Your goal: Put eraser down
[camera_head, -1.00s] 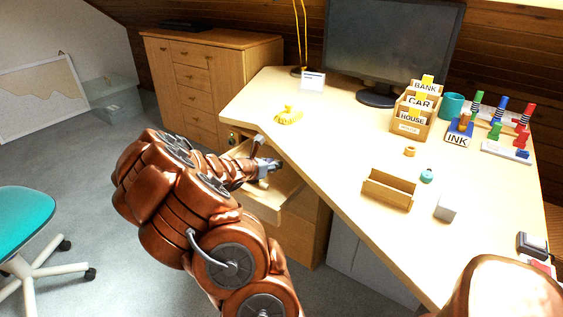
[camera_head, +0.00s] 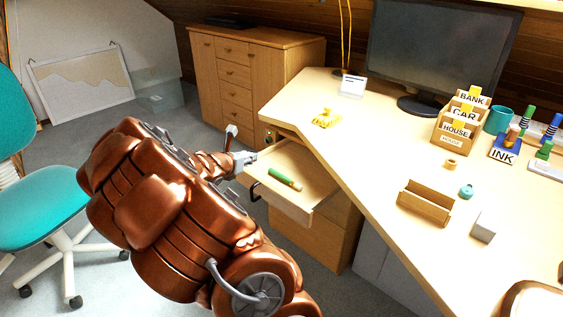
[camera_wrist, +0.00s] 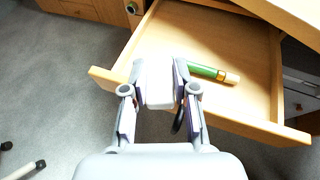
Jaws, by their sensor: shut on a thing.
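The eraser (camera_wrist: 160,86), a small pale block, is held between the two fingers of my gripper (camera_wrist: 160,76). In the wrist view it appears over the front part of an open wooden drawer (camera_wrist: 152,45); its height above the drawer is hard to judge. In the head view my gripper (camera_head: 246,160) is at the left side of the open drawer (camera_head: 312,170), and the eraser is not clearly visible there. A green marker (camera_head: 284,180) lies inside the drawer, and it also shows right of the fingers in the wrist view (camera_wrist: 207,71).
The desk (camera_head: 375,150) stands over the drawer. It carries a yellow object (camera_head: 326,118), a wooden holder (camera_head: 426,204), a pale block (camera_head: 484,227) and a card box (camera_head: 455,135). A teal chair (camera_head: 45,200) is at the left. Grey floor lies before the drawer.

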